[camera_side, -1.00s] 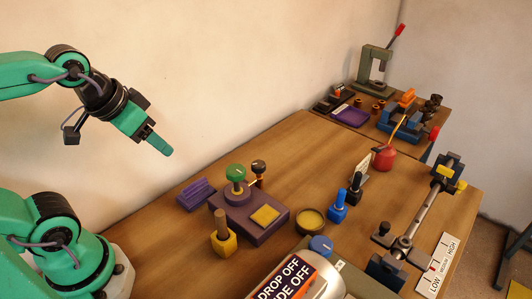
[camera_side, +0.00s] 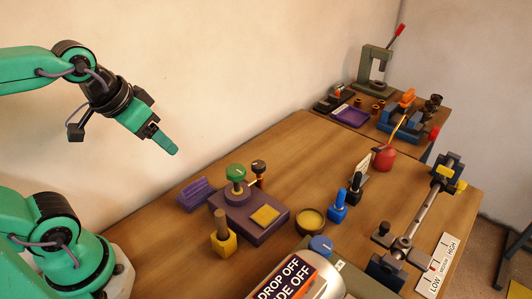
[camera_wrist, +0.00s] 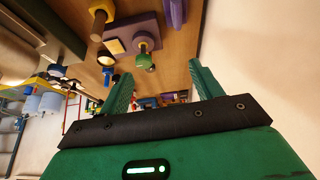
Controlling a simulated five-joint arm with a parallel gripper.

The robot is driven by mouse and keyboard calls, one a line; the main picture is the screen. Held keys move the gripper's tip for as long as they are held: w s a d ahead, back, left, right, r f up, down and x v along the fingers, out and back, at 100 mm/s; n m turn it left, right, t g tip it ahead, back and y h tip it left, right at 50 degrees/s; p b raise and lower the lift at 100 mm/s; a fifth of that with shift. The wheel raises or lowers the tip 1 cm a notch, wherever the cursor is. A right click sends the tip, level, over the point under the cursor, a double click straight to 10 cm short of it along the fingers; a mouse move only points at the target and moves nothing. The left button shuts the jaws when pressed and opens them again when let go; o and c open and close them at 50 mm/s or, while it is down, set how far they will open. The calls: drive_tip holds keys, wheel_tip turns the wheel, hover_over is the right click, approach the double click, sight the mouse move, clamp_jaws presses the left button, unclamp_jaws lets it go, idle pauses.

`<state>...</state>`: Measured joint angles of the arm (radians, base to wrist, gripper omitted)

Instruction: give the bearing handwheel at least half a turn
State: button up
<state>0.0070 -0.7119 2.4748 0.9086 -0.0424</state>
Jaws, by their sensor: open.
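No wheel here is labelled as the bearing handwheel. A green round knob (camera_side: 236,172) stands on a purple base (camera_side: 266,231); it also shows in the wrist view (camera_wrist: 144,62), beyond and between my fingertips. A dark cross-shaped handle (camera_side: 401,243) sits at the near end of a grey shaft (camera_side: 422,208) carried by blue blocks at the right. I cannot tell which of the two is the bearing handwheel. My gripper (camera_side: 170,149) is in the air to the left of the purple base, well above the table. In the wrist view my gripper (camera_wrist: 160,74) is open and empty, touching nothing.
Around the purple base stand a yellow block with a brown peg (camera_side: 222,236), a purple ribbed piece (camera_side: 196,194), a yellow-filled dish (camera_side: 311,221) and a blue bottle (camera_side: 338,206). A large labelled cylinder (camera_side: 298,280) fills the near edge. The table's back left is clear.

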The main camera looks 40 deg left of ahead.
drive_tip(key=w+d+n+g, duration=0.2)
drive_tip(key=w+n+g, duration=0.15)
drive_tip(key=w, duration=0.35)
drive_tip(key=n+g, duration=0.2)
drive_tip(key=n, duration=0.3)
hover_over(235, 169)
wheel_tip(235, 169, down, 6)
drive_tip(key=shift+r, duration=0.2)
drive_tip(key=shift+f, duration=3.9)
drive_tip(key=shift+c, duration=0.3)
drive_tip(key=c, duration=0.9)
